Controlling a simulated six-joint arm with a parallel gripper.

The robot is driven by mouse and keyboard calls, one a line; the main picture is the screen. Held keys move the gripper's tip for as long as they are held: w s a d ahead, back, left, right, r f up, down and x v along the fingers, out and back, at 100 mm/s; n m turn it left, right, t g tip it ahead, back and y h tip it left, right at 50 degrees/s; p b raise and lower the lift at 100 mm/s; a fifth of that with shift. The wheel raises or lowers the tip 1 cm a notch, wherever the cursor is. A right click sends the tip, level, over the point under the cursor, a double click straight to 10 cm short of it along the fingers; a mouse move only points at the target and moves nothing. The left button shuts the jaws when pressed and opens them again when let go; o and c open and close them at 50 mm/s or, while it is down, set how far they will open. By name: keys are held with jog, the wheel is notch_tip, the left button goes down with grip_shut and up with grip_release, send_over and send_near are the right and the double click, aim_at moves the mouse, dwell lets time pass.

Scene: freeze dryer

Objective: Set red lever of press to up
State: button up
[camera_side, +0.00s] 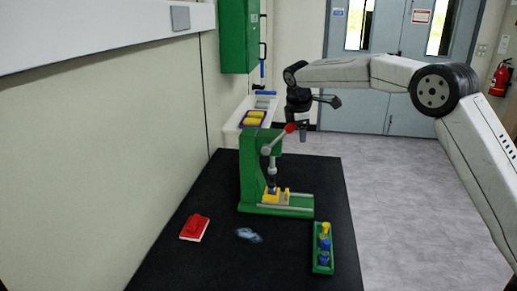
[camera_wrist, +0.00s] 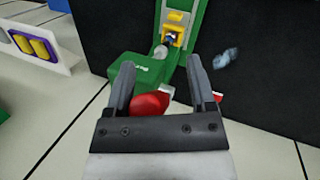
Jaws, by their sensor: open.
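The green press (camera_side: 250,172) stands on the black table, and its green body (camera_wrist: 140,70) also shows in the wrist view. Its lever (camera_side: 277,140) slants up to the right and ends in a red knob (camera_side: 290,128). My gripper (camera_side: 304,137) is just to the right of the knob in the side view, pointing down. In the wrist view my gripper (camera_wrist: 160,62) is open, and the red knob (camera_wrist: 150,103) shows between its fingers, nearer the left one. I cannot tell if they touch. Most of the lever is hidden there.
A red-and-white block (camera_side: 195,227), a crumpled bluish item (camera_side: 248,235) and a green rack (camera_side: 323,262) with several coloured pieces lie on the table's near part. A purple tray (camera_side: 254,118) with yellow pieces is behind the press. A wall borders the left side.

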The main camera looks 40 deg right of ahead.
notch_tip(320, 180, up, 6)
jog(key=s+f+t+y, duration=0.1)
jog(key=s, duration=0.2)
jog(key=s+a+f+m+y, duration=0.1)
jog(key=s+a+f+m, duration=0.3)
jog(key=s+f, duration=0.4)
jog(key=s+a+f+m+y, duration=0.1)
jog(key=s+a+f+m, duration=0.3)
jog(key=s+f, duration=0.4)
jog(key=shift+s+f+m, duration=0.15)
jog(key=shift+s+m, duration=0.65)
jog(key=shift+s, duration=2.25)
